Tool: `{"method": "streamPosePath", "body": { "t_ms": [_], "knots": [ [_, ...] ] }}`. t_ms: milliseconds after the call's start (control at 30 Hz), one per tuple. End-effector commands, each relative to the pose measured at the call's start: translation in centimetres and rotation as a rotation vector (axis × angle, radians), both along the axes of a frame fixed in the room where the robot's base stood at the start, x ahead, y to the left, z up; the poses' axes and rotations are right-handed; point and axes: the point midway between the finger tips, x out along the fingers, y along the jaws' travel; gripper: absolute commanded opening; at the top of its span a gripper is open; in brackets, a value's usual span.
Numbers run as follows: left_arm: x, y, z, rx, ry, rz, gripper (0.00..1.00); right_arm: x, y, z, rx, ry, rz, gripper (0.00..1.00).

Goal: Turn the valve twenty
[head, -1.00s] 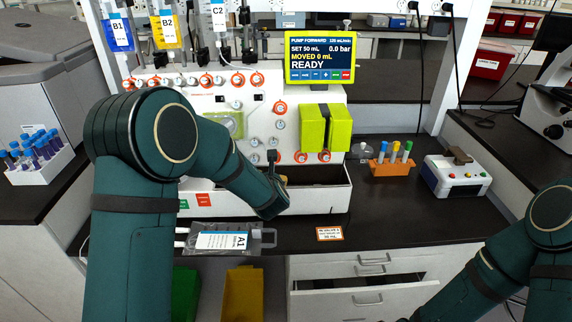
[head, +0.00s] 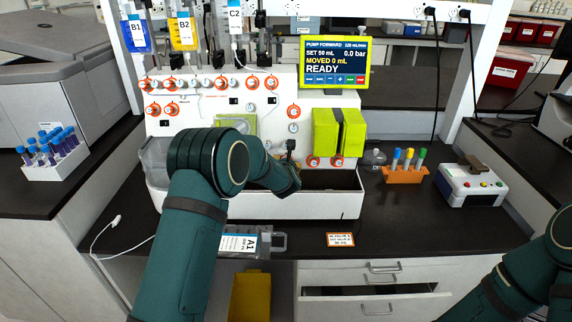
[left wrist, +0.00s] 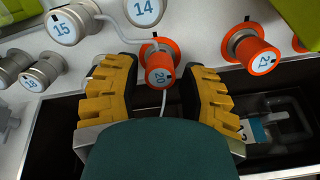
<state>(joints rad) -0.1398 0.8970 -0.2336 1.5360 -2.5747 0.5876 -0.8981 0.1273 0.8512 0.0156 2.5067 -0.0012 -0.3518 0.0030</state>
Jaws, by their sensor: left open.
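Valve 20 (left wrist: 160,72) is an orange knob with a pale blue face marked 20, in the left wrist view. My left gripper (left wrist: 163,88) is open, with one yellow finger on each side of the valve. The fingers straddle the knob; I cannot tell whether either touches it. In the head view my left arm reaches to the lower front of the white cell processor (head: 210,112), and the arm and gripper hide valve 20. The yellow screen (head: 334,62) reads READY, MOVED 0 mL. My right gripper is out of view; only part of that arm shows.
Orange valve 21 (left wrist: 250,48) sits close right of the gripper. Grey valves 15 (left wrist: 68,24), 14 (left wrist: 145,10) and 19 (left wrist: 38,78) are nearby. A bag labelled A1 (head: 240,242) lies at the counter's front edge. An orange tube rack (head: 404,175) stands right.

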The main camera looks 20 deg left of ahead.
Motion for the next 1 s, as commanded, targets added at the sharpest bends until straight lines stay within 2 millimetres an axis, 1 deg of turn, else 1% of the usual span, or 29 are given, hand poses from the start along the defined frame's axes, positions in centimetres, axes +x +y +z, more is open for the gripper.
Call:
{"method": "streamPosePath", "body": {
  "t_ms": [100, 200, 500, 567, 600, 633, 867, 1000],
  "knots": [
    [0.75, 0.2, -0.36, 0.0, 0.0, 0.0, 0.42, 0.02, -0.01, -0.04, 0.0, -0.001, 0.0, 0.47],
    [1.04, 0.3, -0.42, 0.0, 0.0, 0.0, 0.42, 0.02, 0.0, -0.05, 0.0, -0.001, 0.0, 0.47],
    [1.11, 0.32, -0.43, -0.001, 0.0, 0.0, 0.41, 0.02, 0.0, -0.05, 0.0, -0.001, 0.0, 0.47],
    [1.1, 0.31, -0.43, -0.001, 0.0, 0.0, 0.2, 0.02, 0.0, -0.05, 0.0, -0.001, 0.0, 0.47],
    [1.1, 0.31, -0.43, -0.001, 0.0, 0.0, 0.06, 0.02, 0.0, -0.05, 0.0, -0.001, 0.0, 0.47],
    [1.1, 0.31, -0.43, -0.001, 0.0, 0.0, 0.0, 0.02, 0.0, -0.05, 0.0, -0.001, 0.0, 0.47],
    [1.09, 0.31, -0.46, -0.005, -0.001, 0.002, 0.0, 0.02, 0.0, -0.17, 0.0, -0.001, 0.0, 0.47],
    [1.1, 0.3, -0.58, -0.03, -0.009, 0.013, 0.0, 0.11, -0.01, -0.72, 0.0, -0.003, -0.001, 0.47]
  ]
}}
